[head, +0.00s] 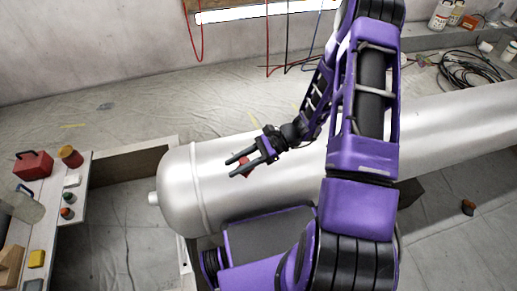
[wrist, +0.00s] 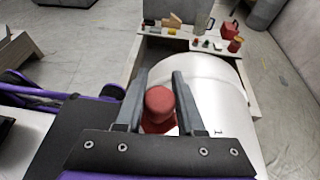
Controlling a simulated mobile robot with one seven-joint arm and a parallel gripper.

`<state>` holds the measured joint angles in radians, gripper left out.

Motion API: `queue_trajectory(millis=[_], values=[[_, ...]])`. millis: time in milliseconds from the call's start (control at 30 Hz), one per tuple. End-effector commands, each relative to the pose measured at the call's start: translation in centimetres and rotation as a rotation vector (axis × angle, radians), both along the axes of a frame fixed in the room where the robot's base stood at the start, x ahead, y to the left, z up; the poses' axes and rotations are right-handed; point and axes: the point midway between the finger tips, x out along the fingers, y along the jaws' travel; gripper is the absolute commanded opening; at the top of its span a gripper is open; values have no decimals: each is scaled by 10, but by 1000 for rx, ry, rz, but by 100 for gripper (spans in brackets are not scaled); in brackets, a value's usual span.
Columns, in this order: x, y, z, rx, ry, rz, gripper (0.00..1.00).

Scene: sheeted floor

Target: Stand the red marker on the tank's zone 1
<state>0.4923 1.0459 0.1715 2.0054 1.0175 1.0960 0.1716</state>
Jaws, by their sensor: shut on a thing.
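The tank (head: 178,181) is a long silver cylinder lying across the floor, its rounded end at the left. My gripper (head: 234,168) is over the tank near that end. It is shut on the red marker (head: 244,166), which sits between its two dark fingers. In the wrist view the red marker (wrist: 159,101) shows a round knob top over a wider red base, between the fingers (wrist: 158,90). The tank (wrist: 215,100) lies under and beyond it. I cannot tell whether the marker's base touches the tank.
A bench at the left holds a red box (head: 34,165), a red canister (head: 70,156) and a yellow block (head: 36,258). A shelf with bottles (head: 440,15) and coiled black cable (head: 474,70) are at the back right. A small dark and orange object (head: 468,207) lies on the right floor.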

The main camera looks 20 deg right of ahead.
Motion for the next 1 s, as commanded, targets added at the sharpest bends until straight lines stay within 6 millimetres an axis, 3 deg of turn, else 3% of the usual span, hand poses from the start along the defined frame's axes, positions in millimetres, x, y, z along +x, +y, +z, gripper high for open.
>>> queue_trajectory(millis=[100, 200, 400, 567, 800, 1000], values=[[48, -15, 10, -1, -3, -232, 0], [82, -33, 18, 0, -2, -400, 0], [125, -65, 30, 1, -1, -626, 0], [137, -76, 27, 1, 2, -693, 0], [138, -77, -17, 0, 3, -700, 0], [138, -76, -33, 1, 0, -697, 0]])
